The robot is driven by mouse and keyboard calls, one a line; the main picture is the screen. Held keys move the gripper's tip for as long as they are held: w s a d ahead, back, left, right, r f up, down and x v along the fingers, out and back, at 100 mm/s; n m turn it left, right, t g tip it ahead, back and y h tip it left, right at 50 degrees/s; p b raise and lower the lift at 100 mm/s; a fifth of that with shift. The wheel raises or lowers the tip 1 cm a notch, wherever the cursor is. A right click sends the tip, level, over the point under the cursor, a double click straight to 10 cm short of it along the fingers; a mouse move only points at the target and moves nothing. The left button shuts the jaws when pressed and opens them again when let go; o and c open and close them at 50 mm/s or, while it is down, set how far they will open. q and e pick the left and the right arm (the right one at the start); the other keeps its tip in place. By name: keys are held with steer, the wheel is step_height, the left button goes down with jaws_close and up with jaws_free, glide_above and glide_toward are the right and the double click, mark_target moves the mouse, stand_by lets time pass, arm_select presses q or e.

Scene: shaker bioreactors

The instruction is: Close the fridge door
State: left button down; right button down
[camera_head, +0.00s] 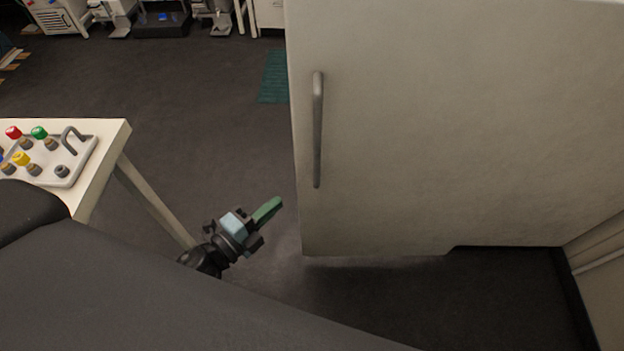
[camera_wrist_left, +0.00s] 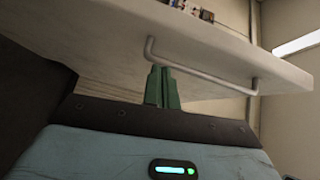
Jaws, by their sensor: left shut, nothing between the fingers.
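The fridge door (camera_head: 450,120) is a large off-white panel filling the right of the head view. A grey vertical bar handle (camera_head: 318,130) sits near its left edge. How far the door stands open is hard to tell. My left gripper (camera_head: 268,208), with green fingers, is shut and empty, low and just left of the door's lower left edge, apart from the handle in this view. In the left wrist view the green fingers (camera_wrist_left: 162,88) are together in front of the door face (camera_wrist_left: 105,45), beside the handle (camera_wrist_left: 205,73); contact cannot be told. My right gripper is not in view.
Dark open floor (camera_head: 200,85) lies between table and door. A green mat (camera_head: 274,78) and lab equipment are farther back. A beige panel (camera_head: 603,275) stands at lower right.

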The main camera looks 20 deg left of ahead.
mark_target(308, 176)
arm_select(q)
steer(key=shift+w+d+r+m+h, duration=0.15)
steer(key=shift+w+d+m+h, duration=0.1)
steer(key=shift+w+m+h, duration=0.4)
steer(key=shift+m, duration=0.25)
steer(key=x, duration=1)
steer(key=shift+w+a, duration=0.1)
steer(key=shift+a, duration=0.05)
